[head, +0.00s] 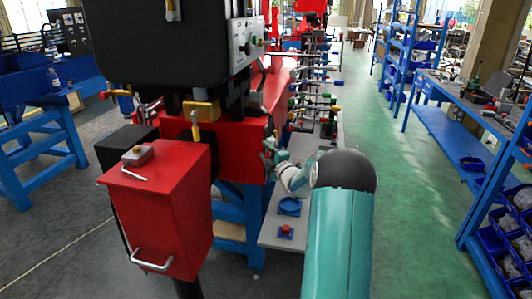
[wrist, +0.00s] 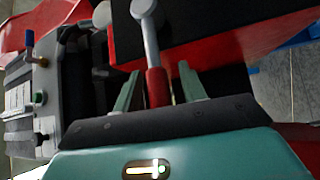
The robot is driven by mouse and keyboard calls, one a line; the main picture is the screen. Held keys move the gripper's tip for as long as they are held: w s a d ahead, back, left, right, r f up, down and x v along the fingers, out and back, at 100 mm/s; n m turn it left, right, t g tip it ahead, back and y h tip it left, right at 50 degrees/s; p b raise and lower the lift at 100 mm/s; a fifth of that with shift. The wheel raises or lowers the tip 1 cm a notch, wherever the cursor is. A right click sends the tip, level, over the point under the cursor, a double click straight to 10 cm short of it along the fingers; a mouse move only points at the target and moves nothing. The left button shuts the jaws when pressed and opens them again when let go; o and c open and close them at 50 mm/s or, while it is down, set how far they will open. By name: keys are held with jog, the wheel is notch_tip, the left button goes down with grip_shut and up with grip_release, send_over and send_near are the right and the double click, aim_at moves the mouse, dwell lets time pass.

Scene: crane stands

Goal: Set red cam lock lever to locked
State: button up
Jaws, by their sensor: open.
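The cam lock lever shows in the wrist view as a red grip (wrist: 156,86) on a grey metal shaft (wrist: 150,40) that runs up to a rounded hub at the top edge. My gripper (wrist: 158,82) is open, with one teal finger on each side of the red grip. A gap shows on both sides, and the grip's lower end is hidden behind the gripper body. In the head view my gripper (head: 268,152) is at the right end of the red crane stand body (head: 235,150). The lever cannot be made out clearly there.
A red box (head: 165,215) with a white handle stands in front, at left. A large black housing (head: 165,45) with a control panel (head: 246,40) is above. Blue shelving (head: 460,140) stands right, beyond clear green floor.

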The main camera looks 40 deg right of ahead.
jog(key=shift+w, duration=0.1)
grip_shut()
jog(key=shift+f, duration=0.1)
jog(key=shift+w+f+n+t+y, duration=0.1)
jog(key=shift+f+n+t+y, duration=0.2)
jog(key=shift+f+n+t, duration=0.65)
jog(key=shift+d+f+n+t+y, duration=0.15)
jog(key=shift+f+n+t+y, duration=0.2)
jog(key=shift+n, duration=0.3)
jog(key=shift+d+f+n+t+y, duration=0.15)
jog(key=shift+n+t, duration=0.25)
jog(key=shift+n, duration=0.2)
grip_release()
